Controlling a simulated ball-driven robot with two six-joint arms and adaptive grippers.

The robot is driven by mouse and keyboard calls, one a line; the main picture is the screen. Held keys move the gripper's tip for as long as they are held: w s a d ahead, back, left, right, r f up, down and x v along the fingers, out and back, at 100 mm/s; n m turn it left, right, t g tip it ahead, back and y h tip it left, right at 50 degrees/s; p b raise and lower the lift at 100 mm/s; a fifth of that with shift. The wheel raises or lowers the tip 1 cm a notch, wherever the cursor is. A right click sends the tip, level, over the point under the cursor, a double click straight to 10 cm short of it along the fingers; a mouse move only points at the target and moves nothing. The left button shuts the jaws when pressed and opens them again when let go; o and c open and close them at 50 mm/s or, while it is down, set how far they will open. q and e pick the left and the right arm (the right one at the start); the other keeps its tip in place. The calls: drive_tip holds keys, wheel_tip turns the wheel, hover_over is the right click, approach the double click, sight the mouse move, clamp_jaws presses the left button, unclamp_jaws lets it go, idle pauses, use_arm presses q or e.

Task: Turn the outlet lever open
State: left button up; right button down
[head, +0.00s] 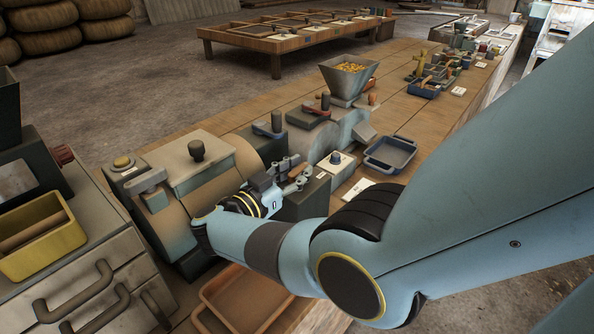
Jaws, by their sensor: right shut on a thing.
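My right gripper (292,174) reaches in from the right, past the front of the machine row on the bench. Its fingers are closed on a small part at a dark box (304,202), apparently the outlet lever. The fingers hide most of this part, so its angle cannot be told. My left gripper is not in view.
A grey-beige machine (188,164) with a black knob stands left of the gripper. A funnel hopper (349,77) with yellow bits stands behind. A blue tray (390,154) is to the right, an orange tray (244,299) below. A yellow bin (40,236) sits on the left cabinet.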

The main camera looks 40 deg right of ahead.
sight(298, 170)
idle(0.4)
drive_tip(key=c, duration=1.2)
unclamp_jaws()
wheel_tip(298, 170, up, 10)
drive_tip(key=shift+r, duration=0.1)
